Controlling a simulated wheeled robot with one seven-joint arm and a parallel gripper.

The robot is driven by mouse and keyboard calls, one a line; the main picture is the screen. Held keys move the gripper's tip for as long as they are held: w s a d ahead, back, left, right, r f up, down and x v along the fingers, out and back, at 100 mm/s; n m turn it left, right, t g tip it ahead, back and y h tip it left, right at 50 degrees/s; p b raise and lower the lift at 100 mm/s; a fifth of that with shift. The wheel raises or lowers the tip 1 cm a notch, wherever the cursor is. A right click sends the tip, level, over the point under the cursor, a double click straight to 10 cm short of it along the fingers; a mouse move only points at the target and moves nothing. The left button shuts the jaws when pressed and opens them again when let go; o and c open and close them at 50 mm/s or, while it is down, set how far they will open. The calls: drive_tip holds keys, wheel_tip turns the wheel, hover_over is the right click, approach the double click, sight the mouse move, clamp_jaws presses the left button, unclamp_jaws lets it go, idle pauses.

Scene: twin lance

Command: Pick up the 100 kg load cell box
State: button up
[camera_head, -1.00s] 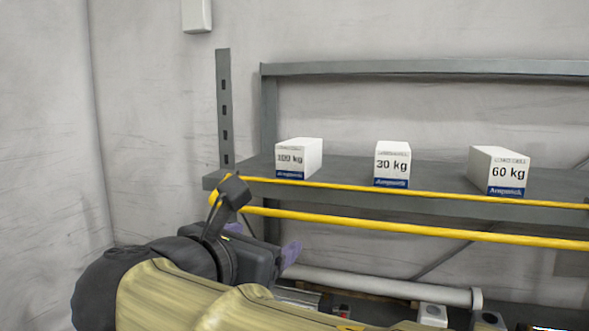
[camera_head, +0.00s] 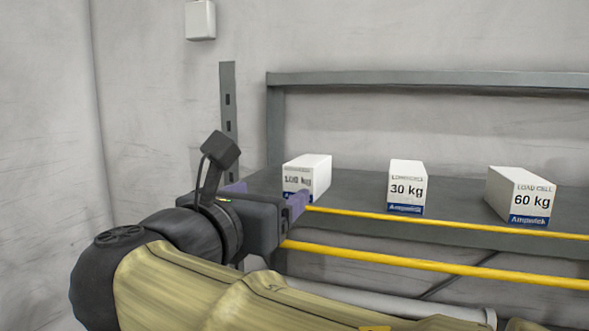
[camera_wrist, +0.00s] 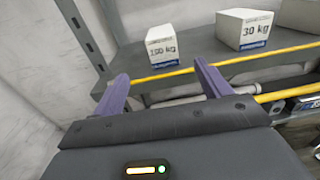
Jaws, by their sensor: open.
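The white 100 kg load cell box (camera_head: 307,177) stands on the left part of the grey shelf (camera_head: 352,193). In the wrist view the 100 kg box (camera_wrist: 163,45) is upright, ahead of my gripper and roughly between its fingers in the picture. My gripper (camera_wrist: 163,82) is open and empty, with two purple fingers spread apart. In the head view my gripper (camera_head: 268,198) is at the shelf's left front, and its finger covers the lower part of the box's label. The fingers appear short of the box.
A 30 kg box (camera_head: 407,187) and a 60 kg box (camera_head: 521,196) stand to the right on the same shelf. Yellow rails (camera_head: 430,260) run along the shelf front. A slotted grey upright (camera_head: 229,110) stands at the left, near the wall.

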sight(298, 178)
drive_tip(key=p+x, duration=0.3)
drive_tip(key=x, duration=0.4)
drive_tip(key=shift+w+d+r, duration=0.1)
drive_tip(key=shift+w+d, duration=0.15)
drive_tip(key=shift+w, duration=0.2)
drive_tip(key=shift+p+x, duration=0.85)
drive_tip(key=shift+p, duration=0.35)
drive_tip(key=p+x, duration=0.2)
drive_tip(key=x, duration=0.1)
drive_tip(key=shift+d, duration=0.1)
drive_tip(key=shift+w+d+f, duration=0.1)
drive_tip(key=shift+w+f, duration=0.05)
drive_tip(key=shift+f, duration=0.1)
